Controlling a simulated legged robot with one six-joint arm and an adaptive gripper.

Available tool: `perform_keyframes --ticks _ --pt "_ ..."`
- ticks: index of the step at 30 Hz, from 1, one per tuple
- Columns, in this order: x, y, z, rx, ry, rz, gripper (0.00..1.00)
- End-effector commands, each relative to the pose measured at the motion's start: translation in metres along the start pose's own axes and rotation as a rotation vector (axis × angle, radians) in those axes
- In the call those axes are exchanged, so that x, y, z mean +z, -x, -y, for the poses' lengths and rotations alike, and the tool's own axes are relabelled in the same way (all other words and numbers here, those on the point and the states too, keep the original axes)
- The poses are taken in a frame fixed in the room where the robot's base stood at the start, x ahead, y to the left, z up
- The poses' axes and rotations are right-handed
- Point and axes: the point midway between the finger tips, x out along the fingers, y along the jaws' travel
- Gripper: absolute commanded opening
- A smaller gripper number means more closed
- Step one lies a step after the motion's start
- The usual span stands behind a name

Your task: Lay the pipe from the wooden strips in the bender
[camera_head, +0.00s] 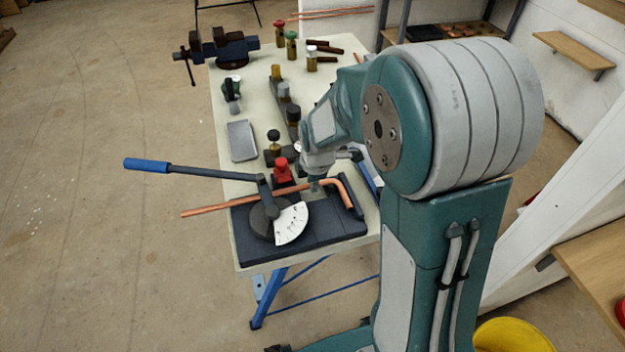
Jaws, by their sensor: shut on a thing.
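The copper pipe (220,206) has a bent end at its right and a long straight part that sticks out past the left edge of the table. It runs across the pipe bender (325,229), behind the white angle scale (291,223). My gripper (314,187) is over the pipe near its bend and shut on it; its fingers are small and partly hidden by my arm. The bender's lever with a blue handle (146,165) points left. I cannot tell whether the pipe touches the bender's groove. The wooden strips are not clearly seen.
The bender stands at the front end of a pale workbench (222,187). A red-topped thing (282,170), a grey tray (242,141) and several bottles stand behind it. A blue vise (222,47) is at the far left. Open floor lies left; a yellow bucket (512,336) is lower right.

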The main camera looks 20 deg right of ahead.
Motion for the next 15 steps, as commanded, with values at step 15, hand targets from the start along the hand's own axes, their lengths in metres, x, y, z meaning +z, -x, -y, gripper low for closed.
perform_keyframes --ticks 15 --pt "-0.0004 -0.0056 0.0009 0.001 0.000 0.000 0.00"
